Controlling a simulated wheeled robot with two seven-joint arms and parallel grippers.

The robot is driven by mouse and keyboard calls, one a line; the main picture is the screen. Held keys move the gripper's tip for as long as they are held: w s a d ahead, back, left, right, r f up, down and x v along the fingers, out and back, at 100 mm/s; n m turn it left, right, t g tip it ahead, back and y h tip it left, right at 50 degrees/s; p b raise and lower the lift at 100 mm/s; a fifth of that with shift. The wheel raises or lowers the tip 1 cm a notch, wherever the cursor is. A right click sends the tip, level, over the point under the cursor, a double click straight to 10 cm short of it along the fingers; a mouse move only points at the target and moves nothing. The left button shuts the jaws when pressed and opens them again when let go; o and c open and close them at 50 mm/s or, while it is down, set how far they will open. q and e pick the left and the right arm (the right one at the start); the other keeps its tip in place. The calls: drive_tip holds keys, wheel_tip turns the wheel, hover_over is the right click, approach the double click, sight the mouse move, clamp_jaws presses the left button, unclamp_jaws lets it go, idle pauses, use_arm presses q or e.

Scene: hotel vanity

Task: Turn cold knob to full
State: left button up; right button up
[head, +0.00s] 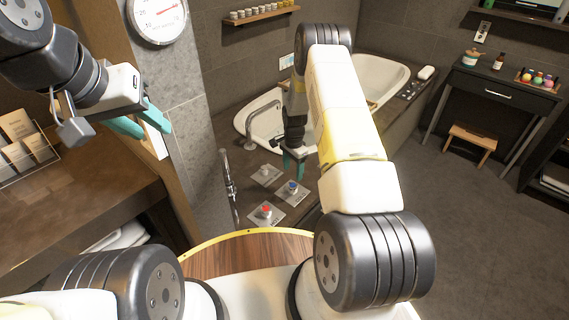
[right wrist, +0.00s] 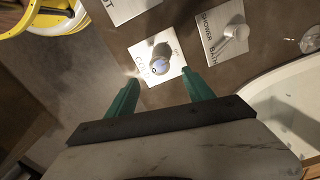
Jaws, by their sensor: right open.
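The cold knob (head: 293,187) has a blue top and sits on a pale square plate on the bath ledge. In the right wrist view the knob (right wrist: 160,64) is on the plate lettered COLD, ahead of the fingertips and roughly centred between them. My right gripper (head: 293,170) points down close above the knob; its green fingers (right wrist: 160,85) are apart with nothing between them. I cannot tell the exact height gap. My left gripper (head: 153,128) is open and empty at the left, in front of a stone pillar.
A red-topped knob (head: 266,211) stands on a plate nearer me, and the shower/bath lever (right wrist: 231,34) is beside the cold plate. A curved spout (head: 262,122) and the white bathtub (head: 380,80) lie behind. A chrome fitting (head: 229,185) stands left of the plates.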

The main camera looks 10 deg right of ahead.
sight(292, 185)
wheel_tip(292, 185, down, 8)
drive_tip(key=shift+r, duration=0.1)
idle(0.4)
clamp_jaws()
